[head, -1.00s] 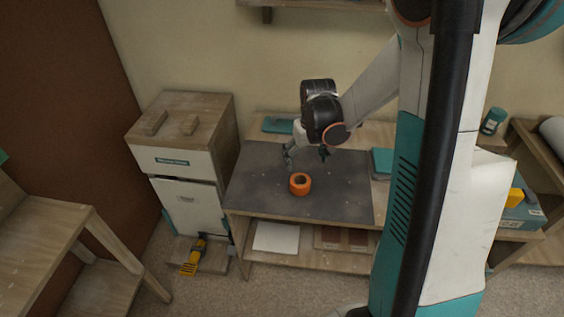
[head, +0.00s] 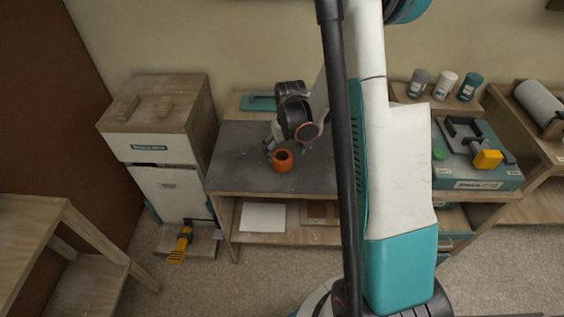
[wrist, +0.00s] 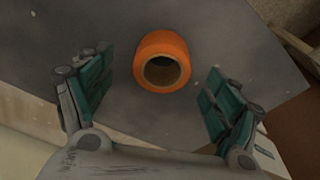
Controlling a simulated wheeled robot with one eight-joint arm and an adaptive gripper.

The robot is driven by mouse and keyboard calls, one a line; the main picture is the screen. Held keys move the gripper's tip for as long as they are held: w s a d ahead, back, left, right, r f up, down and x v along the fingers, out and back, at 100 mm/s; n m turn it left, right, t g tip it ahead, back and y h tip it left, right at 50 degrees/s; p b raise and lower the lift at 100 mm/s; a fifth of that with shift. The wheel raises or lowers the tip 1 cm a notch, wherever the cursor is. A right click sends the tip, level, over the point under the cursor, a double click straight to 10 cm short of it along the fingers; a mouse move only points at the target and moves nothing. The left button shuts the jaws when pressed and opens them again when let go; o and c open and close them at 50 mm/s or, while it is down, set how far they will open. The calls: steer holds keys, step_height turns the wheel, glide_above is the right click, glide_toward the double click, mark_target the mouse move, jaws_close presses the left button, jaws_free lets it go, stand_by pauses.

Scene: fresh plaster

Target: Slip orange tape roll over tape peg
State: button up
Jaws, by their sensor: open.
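The orange tape roll (head: 282,161) rests on a dark grey mat (head: 232,166) on the wooden bench. My gripper (head: 272,150) is just above and beside the roll, pointing down. In the wrist view the roll (wrist: 162,61) lies between and slightly beyond the fingertips of my open gripper (wrist: 155,85), with its hole facing the camera. Neither finger appears to touch it. I cannot make out the tape peg for certain in either view.
A wooden-topped cabinet (head: 160,118) stands left of the bench. A teal case (head: 470,150) with a yellow block (head: 488,159) and dark fittings sits at right, below several cups (head: 445,86). A white sheet (head: 262,217) lies on the lower shelf.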

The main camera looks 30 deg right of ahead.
mark_target(282, 156)
steer(key=f, duration=0.1)
steer(key=w+f+b, duration=0.1)
steer(key=f, duration=0.2)
steer(key=shift+w+f+b, duration=0.25)
steer(key=shift+b, duration=0.15)
steer(key=shift+r, duration=0.1)
steer(key=c, duration=1.3)
steer(key=shift+o, duration=0.2)
steer(key=shift+r, duration=0.1)
